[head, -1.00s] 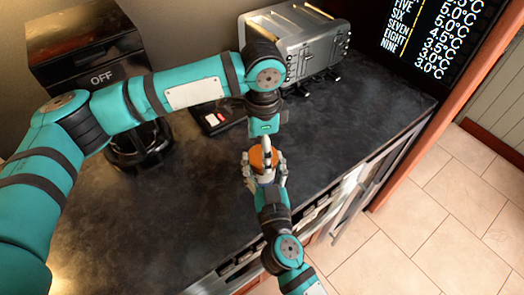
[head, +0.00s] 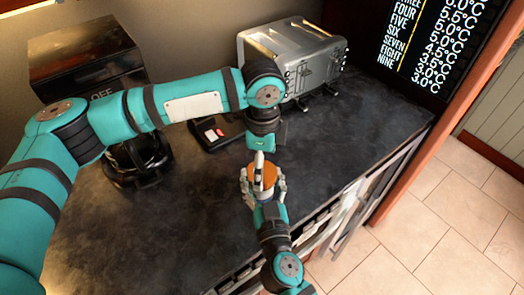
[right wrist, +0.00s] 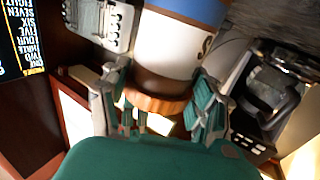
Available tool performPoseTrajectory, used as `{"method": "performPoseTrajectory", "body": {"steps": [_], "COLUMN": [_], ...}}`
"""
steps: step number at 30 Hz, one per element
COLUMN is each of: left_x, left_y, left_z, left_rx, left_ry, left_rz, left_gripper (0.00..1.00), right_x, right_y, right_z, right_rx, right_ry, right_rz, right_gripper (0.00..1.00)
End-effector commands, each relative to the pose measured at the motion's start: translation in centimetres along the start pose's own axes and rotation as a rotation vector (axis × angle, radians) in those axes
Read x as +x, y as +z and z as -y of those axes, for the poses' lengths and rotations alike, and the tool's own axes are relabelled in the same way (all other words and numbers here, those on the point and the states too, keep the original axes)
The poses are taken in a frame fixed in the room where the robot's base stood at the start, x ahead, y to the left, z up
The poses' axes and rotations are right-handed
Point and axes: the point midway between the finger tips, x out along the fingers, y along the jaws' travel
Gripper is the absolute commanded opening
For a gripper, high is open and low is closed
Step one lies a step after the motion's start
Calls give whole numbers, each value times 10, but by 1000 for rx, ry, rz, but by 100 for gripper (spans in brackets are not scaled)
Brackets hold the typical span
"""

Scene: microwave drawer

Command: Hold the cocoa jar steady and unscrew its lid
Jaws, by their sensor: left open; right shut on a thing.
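The cocoa jar shows from above in the head view as a round orange-brown lid (head: 269,183) near the counter's front edge. In the right wrist view the jar body (right wrist: 178,50) is blue, white and brown, with the lid (right wrist: 155,103) lower in the picture. My right gripper (head: 263,190) comes from below and is shut on the jar, its fingers on either side in the wrist view (right wrist: 160,100). My left gripper (head: 260,172) is open above the lid, one pale finger crossing it in view. I cannot tell whether it touches.
A silver toaster (head: 318,62) stands at the back of the dark counter (head: 140,220). A black box (head: 80,50) and a black appliance (head: 137,160) stand at the left. A small dark device (head: 214,135) lies behind the left arm. A drawer (head: 350,210) stands out at the counter front.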

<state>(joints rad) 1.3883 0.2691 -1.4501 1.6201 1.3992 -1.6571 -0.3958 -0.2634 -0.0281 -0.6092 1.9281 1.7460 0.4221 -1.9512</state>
Motion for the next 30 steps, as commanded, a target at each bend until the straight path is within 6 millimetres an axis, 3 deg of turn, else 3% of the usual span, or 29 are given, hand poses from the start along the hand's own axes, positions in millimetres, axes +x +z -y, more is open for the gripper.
{"method": "performPoseTrajectory", "body": {"steps": [6, 15, 30], "left_x": [20, 23, 22], "left_y": [0, 0, 0], "left_z": [0, 0, 1], "left_rx": [-2, -2, -2], "left_ry": [0, -1, -2], "left_rz": [-1, 0, 0], "left_gripper": [88, 88, 27], "right_x": [0, 0, 0], "right_y": [0, 0, 0], "right_z": [0, 0, 0], "right_rx": [1, 1, 1], "right_ry": [-1, -1, -1], "right_rz": [0, 1, 1], "right_gripper": [0, 0, 0]}}
